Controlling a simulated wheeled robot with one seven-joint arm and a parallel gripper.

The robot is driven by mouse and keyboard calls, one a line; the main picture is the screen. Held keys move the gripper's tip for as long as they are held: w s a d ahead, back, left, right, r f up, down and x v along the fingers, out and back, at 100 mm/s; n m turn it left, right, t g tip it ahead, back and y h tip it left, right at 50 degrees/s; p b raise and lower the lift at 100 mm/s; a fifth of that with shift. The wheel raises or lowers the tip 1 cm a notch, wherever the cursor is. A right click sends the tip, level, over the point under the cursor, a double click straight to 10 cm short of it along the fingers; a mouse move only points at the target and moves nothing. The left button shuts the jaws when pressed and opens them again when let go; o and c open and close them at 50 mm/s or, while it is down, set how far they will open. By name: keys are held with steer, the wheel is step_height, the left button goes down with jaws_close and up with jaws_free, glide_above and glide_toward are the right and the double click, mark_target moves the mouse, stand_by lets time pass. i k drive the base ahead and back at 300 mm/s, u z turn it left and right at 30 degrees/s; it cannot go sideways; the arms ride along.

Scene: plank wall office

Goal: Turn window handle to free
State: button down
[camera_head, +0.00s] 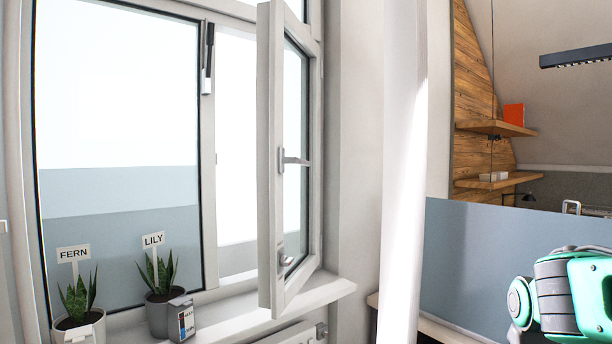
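A window sash (271,170) stands swung open into the room, with its edge toward me. A grey lever handle (293,160) sits at about its mid-height and points right, roughly level. A second grey fitting (286,259) sits lower on the same sash; its exact shape is hard to make out. A dark upright handle-like piece with a white lower end (208,58) is on the post between the panes. I cannot tell which of these is the task's handle. My teal and grey arm shows at the lower right, away from the window; my gripper is out of view.
Two potted plants, marked FERN (82,304) and LILY (160,285), stand on the sill (318,289) at left. A small box (181,318) is beside the lily pot. A white column (402,180) and a blue-grey panel (480,260) lie between window and arm.

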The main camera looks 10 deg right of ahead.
mark_target(292, 159)
steer(key=u, duration=1.05)
steer(key=k, duration=0.75)
steer(key=z, duration=0.85)
steer(key=i, duration=1.05)
